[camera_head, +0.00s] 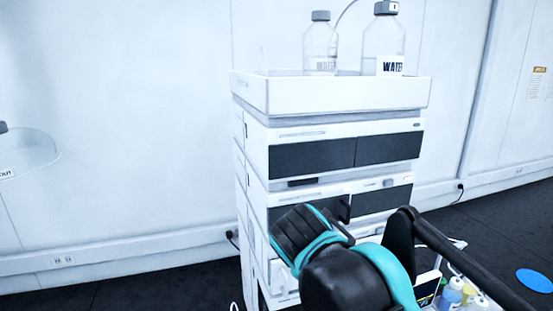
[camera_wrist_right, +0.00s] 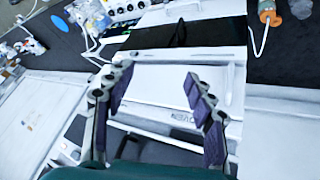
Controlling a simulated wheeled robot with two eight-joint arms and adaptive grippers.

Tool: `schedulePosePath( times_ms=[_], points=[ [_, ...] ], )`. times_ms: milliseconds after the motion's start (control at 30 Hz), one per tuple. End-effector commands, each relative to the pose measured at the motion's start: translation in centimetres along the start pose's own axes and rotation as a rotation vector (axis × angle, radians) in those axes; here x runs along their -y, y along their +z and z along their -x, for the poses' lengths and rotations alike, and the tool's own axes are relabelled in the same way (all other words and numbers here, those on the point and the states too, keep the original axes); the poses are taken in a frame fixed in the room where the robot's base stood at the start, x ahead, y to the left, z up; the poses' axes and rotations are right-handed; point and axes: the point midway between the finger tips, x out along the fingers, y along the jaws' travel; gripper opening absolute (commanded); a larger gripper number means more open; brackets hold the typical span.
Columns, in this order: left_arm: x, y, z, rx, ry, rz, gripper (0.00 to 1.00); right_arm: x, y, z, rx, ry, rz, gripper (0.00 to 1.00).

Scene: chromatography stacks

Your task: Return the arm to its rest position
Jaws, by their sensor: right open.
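My right arm (camera_head: 345,270), black with teal bands, reaches up in front of the lower part of the white chromatography stack (camera_head: 250,150) in the head view. Its gripper fingers are hidden there. In the right wrist view my right gripper (camera_wrist_right: 155,105) is open, with its two fingers wide apart and nothing between them. The white stack front (camera_wrist_right: 170,85) lies beyond the fingers; I cannot tell whether they touch it. My left gripper is not in view.
Two clear water bottles (camera_head: 320,45) (camera_head: 384,42) stand in the tray (camera_head: 345,95) on top of the stack. Small bottles (camera_head: 452,292) stand low at the right. A blue disc (camera_head: 534,281) lies on the dark floor.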

Motion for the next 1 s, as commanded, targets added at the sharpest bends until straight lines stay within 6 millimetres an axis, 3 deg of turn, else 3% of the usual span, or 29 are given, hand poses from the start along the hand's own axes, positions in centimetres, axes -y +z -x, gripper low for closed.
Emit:
schedulePosePath(
  times_ms=[33,200,300,433,533,633,1000],
  points=[
    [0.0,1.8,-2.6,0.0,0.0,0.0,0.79,-0.3,3.6,-4.5,0.018,-0.029,0.006,0.55],
    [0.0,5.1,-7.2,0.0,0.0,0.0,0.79,-0.7,12.9,-14.7,0.037,-0.154,0.048,0.55],
    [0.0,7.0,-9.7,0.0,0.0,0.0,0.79,-0.5,18.3,-20.2,0.021,-0.222,0.063,0.55],
    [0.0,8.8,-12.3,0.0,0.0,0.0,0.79,-0.2,23.9,-25.7,-0.019,-0.286,0.072,0.55],
    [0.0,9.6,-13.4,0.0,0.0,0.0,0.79,0.0,26.7,-28.2,-0.049,-0.315,0.076,0.55],
    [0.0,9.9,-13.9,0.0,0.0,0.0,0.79,0.1,28.1,-29.4,-0.068,-0.329,0.08,0.55],
    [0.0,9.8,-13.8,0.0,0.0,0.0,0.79,0.1,28.2,-29.5,-0.075,-0.334,0.083,0.55]
  ],
)
